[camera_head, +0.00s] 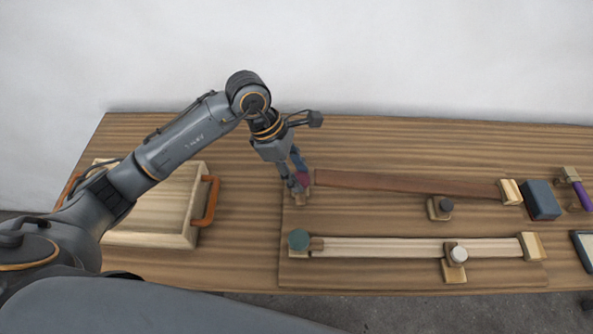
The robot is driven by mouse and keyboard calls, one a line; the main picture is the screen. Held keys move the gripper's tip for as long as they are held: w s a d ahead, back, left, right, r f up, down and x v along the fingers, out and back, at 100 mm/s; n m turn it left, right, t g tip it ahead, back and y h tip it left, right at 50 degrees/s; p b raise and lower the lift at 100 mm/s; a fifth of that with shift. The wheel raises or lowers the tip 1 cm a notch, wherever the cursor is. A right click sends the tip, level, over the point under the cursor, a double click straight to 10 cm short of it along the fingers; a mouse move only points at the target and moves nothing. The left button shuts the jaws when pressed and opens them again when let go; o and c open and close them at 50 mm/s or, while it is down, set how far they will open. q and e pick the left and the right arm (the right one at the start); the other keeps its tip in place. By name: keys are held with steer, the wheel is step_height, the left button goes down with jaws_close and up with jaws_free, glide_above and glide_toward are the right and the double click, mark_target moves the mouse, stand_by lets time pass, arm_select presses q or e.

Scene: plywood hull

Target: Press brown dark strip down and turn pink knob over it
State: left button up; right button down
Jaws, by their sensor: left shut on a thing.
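The brown dark strip (405,184) lies lengthwise across the back of the wooden board, its right end at a pale wooden block (510,191). The pink knob (303,178) is at the strip's left end and is partly hidden by my fingers. My left gripper (300,187) reaches down from above and is shut on the pink knob. Whether the strip's left end lies flat or under the knob cannot be told. My right gripper is not in view.
A paler strip (400,247) lies in front, with a teal knob (298,240) at its left end and a white knob (458,255) beside it. A dark knob (445,205) stands between the strips. A lidded wooden box (150,220) is at left, a blue block (541,200) at right.

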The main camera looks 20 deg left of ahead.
arm_select(q)
steer(key=shift+f+n+t+b, duration=0.15)
steer(key=shift+n+t+b, duration=0.15)
steer(key=shift+n+b, duration=0.3)
steer(key=shift+s+n, duration=0.1)
steer(key=shift+n, duration=0.5)
steer(key=o, duration=1.2)
steer(key=shift+c, duration=0.2)
steer(key=v, duration=1.2)
steer(key=shift+s, duration=0.2)
